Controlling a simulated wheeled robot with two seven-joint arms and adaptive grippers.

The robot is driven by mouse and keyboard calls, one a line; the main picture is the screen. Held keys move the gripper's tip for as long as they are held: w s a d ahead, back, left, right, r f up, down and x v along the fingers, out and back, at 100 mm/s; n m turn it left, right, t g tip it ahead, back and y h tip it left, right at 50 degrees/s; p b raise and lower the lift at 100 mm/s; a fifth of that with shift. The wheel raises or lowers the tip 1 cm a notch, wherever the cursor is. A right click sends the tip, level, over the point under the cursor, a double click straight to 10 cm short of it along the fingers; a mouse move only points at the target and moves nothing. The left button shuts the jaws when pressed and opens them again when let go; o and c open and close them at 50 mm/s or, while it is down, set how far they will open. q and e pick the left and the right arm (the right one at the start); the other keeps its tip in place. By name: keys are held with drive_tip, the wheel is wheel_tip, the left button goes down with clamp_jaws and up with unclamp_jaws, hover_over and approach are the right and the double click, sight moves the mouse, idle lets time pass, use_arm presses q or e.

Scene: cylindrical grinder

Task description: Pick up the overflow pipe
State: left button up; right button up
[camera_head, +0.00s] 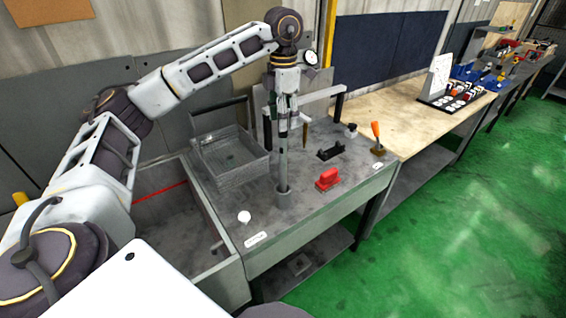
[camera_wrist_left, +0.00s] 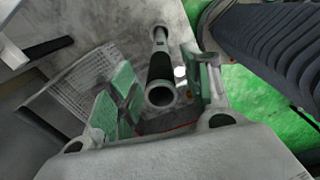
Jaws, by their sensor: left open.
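The overflow pipe (camera_head: 283,163) stands upright as a thin grey tube in a short round base on the grey worktable. My left gripper (camera_head: 284,122) points down over its upper part. In the left wrist view, the pipe (camera_wrist_left: 160,70) shows end-on, with a ring-shaped open top and a dark upper section. It lies between the green-padded fingers of the left gripper (camera_wrist_left: 165,90), which are open, with visible gaps on both sides. Whether either pad touches it is not clear. My right gripper is not in view.
A wire basket (camera_head: 230,160) stands left of the pipe, beside an open sink (camera_head: 165,225). A red block (camera_head: 327,179), a black holder (camera_head: 331,153) and an orange-handled tool (camera_head: 376,138) stand to the right. A small white round object (camera_head: 244,217) is near the front edge.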

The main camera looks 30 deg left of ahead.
use_arm(q)
drive_tip(key=shift+f, duration=1.25)
clamp_jaws()
